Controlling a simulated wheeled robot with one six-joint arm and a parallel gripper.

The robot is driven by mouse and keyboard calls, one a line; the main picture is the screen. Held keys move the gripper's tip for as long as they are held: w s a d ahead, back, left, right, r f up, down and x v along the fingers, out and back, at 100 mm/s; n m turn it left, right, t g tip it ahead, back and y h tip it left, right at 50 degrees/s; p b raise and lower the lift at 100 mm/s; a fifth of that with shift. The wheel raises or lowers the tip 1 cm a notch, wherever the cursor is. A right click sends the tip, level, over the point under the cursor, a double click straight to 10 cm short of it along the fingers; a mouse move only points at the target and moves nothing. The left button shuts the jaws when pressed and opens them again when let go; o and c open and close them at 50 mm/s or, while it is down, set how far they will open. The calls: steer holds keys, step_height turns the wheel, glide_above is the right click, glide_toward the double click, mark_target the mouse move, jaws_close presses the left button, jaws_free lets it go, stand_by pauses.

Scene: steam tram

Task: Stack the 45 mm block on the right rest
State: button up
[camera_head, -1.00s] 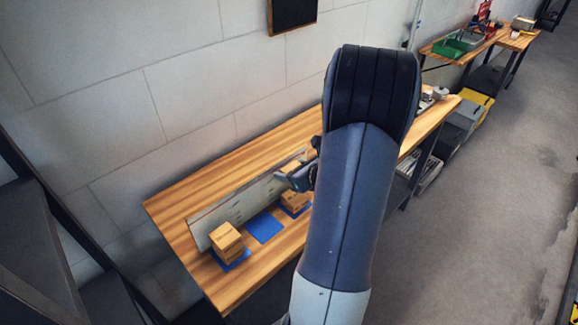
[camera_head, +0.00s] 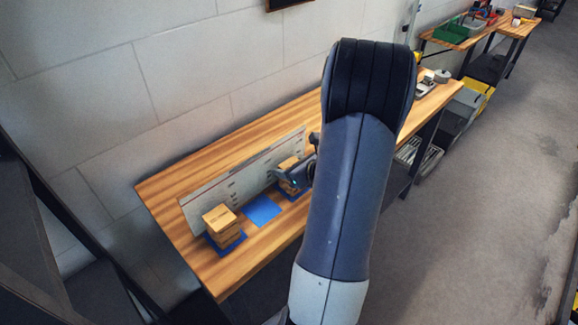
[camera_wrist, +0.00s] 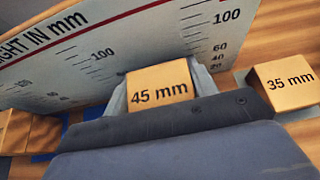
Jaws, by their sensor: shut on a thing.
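My gripper (camera_wrist: 161,92) is shut on the 45 mm block (camera_wrist: 160,84), a wooden block with its label facing the wrist camera; a finger stands on each side. Wooden blocks show there around the jaws. I cannot tell whether the held block touches what is below it. On the left blue rest (camera_head: 213,245) stands a stack of wooden blocks (camera_head: 222,224). The middle blue rest (camera_head: 262,209) is bare.
A white height board (camera_head: 225,186) with scales stands along the back of the rests, close behind the held block. A 35 mm block (camera_wrist: 285,85) is right of the jaws in the wrist view. The wooden bench (camera_head: 170,190) is clear at its left end.

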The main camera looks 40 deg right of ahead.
steer(key=o, duration=1.1)
steer(key=shift+o, duration=0.3)
steer(key=o, duration=0.4)
steer(key=shift+r, duration=0.15)
steer(key=shift+r+p, duration=0.85)
steer(key=shift+r, duration=0.2)
steer(key=shift+r, duration=0.15)
